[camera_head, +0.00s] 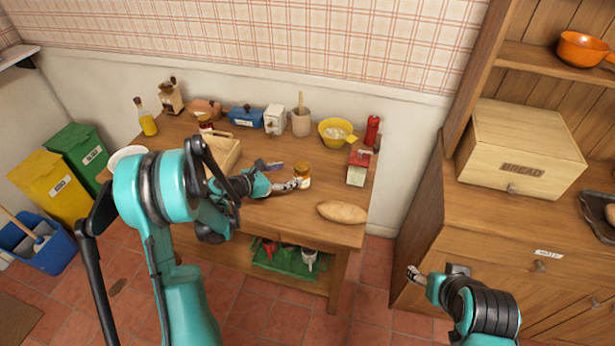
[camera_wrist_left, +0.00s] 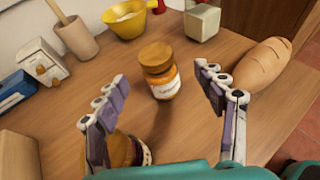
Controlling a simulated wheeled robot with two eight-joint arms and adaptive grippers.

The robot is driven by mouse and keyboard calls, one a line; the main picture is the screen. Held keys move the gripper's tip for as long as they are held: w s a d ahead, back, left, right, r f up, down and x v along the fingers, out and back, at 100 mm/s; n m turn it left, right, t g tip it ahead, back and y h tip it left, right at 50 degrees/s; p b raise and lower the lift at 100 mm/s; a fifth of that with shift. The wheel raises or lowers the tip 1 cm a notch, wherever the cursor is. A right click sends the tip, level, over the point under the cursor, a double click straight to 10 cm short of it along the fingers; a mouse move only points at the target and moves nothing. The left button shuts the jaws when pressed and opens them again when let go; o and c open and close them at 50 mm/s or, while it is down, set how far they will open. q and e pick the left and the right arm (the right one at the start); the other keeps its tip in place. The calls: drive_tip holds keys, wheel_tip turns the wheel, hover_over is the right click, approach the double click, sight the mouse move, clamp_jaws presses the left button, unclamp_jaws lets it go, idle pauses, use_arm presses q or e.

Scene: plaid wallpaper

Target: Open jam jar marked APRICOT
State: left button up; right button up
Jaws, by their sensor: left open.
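A small jar with an orange-brown lid and a white label (camera_wrist_left: 163,82) stands upright on the wooden table. It also shows in the head view (camera_head: 303,178). The label's writing is too small to read. My left gripper (camera_head: 284,176) is open just left of this jar in the head view. In the left wrist view its two fingers (camera_wrist_left: 164,98) are spread, with the jar beyond and between the tips, apart from both. A second amber jar-like thing (camera_wrist_left: 138,152) is partly hidden behind the lower left finger. My right gripper (camera_head: 413,274) is away from the table at lower right.
A bread loaf (camera_head: 342,212) lies right of the jar. A wooden crate (camera_head: 225,152) is at left. Bare tabletop surrounds the jar.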

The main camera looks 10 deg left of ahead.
sight(302, 166)
use_arm(q)
drive_tip(key=b+x, duration=0.1)
drive_tip(key=x, duration=0.2)
drive_tip(key=shift+a+f, duration=0.1)
drive_tip(key=b+x, duration=0.2)
drive_tip(key=x, duration=0.3)
drive_tip(key=shift+w+a, duration=0.15)
drive_tip(key=shift+r, duration=0.25)
clamp_jaws()
drive_tip(key=shift+r+p, duration=0.45)
drive_tip(key=shift+r, duration=0.15)
wheel_tip(302, 166, up, 3)
drive_tip(key=shift+p, duration=0.8)
drive_tip(key=s+d+r+p, duration=0.3)
drive_tip(key=d+r, duration=0.3)
drive_tip(key=d, duration=0.5)
drive_tip(key=shift+r+p, duration=0.35)
drive_tip(key=shift+r, duration=0.05)
drive_tip(key=shift+d, duration=0.1)
